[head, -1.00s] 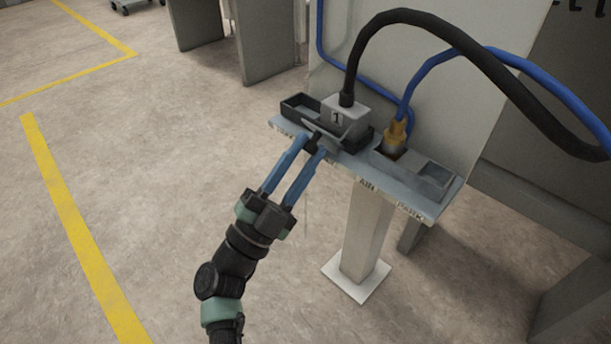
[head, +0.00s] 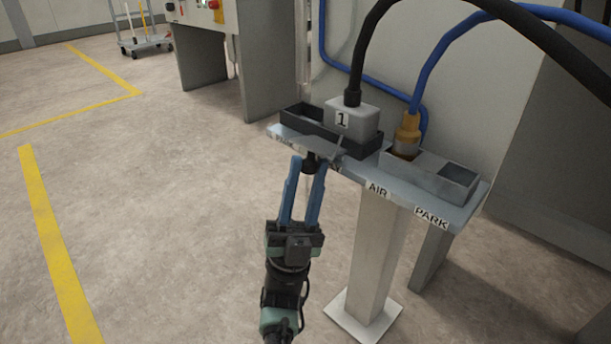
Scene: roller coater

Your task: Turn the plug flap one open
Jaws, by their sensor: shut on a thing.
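A grey plug marked "1" (head: 351,121) with a thick black cable stands upright in a black-rimmed holder (head: 290,113) on the grey shelf. A small grey flap (head: 333,148), which I take as plug flap one, shows in front of the plug at the holder's near side. A short black knob (head: 311,160) sits at its left end. My gripper (head: 309,166) comes from below with its blue fingers on either side of this knob, shut on it. The fingertips partly hide the knob, and I cannot tell the flap's exact angle.
A brass connector (head: 406,132) with a blue hose stands in the AIR place, right of the plug. The open PARK compartment (head: 447,175) is farther right. A post (head: 372,260) carries the shelf. The floor to the left is clear.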

